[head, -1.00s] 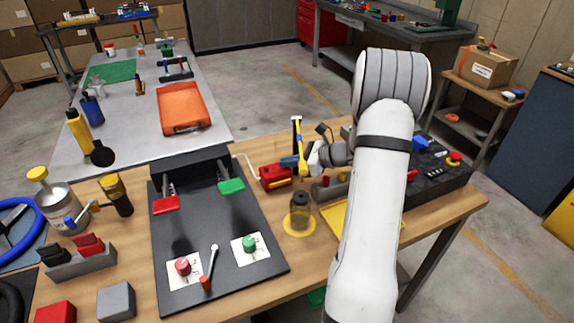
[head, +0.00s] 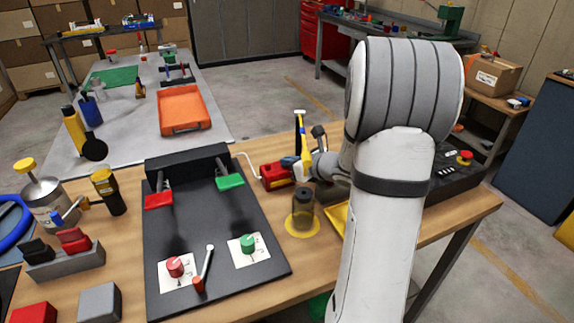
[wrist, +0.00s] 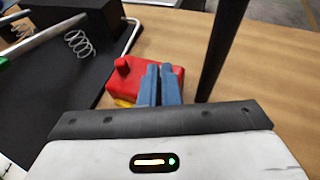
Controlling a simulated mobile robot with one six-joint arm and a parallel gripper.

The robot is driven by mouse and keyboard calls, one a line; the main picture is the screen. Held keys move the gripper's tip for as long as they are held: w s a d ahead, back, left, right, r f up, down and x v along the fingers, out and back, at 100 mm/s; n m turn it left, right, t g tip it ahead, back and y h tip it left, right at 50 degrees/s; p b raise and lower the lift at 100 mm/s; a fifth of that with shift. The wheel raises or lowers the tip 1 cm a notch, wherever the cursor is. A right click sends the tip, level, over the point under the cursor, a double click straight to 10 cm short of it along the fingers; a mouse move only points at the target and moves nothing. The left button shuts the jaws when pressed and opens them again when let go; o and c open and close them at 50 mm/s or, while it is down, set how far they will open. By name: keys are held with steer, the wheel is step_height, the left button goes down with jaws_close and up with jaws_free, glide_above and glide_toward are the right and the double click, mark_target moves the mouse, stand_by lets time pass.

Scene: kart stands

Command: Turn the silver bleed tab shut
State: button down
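I cannot make out a silver bleed tab for certain in either view. A red block (head: 276,176) with a knob and yellow near its base sits on the bench; in the wrist view (wrist: 128,82) it lies just beyond my fingers. My gripper (head: 288,161) is beside and above the red block. In the wrist view its blue fingers (wrist: 161,68) are together with only a thin gap, and nothing shows between them. They overlap the block's right part, and contact cannot be told. A silver lever (head: 208,262) with an orange end lies on the black pedal board.
The black board (head: 225,215) bears red and green pedals and knobs. An upright yellow-and-black tool (head: 298,128) stands close to my gripper. A dark jar (head: 302,210) is in front on a yellow disc. A silver canister (head: 45,205) stands at left. My arm hides the bench's right part.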

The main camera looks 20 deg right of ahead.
steer(key=shift+s, duration=0.1)
steer(key=c, duration=1.9)
jaws_free()
steer(key=shift+c, duration=0.2)
steer(key=shift+s, duration=0.1)
steer(key=v, duration=0.7)
steer(key=shift+s+r, duration=0.15)
steer(key=shift+s, duration=0.15)
steer(key=shift+d, duration=0.15)
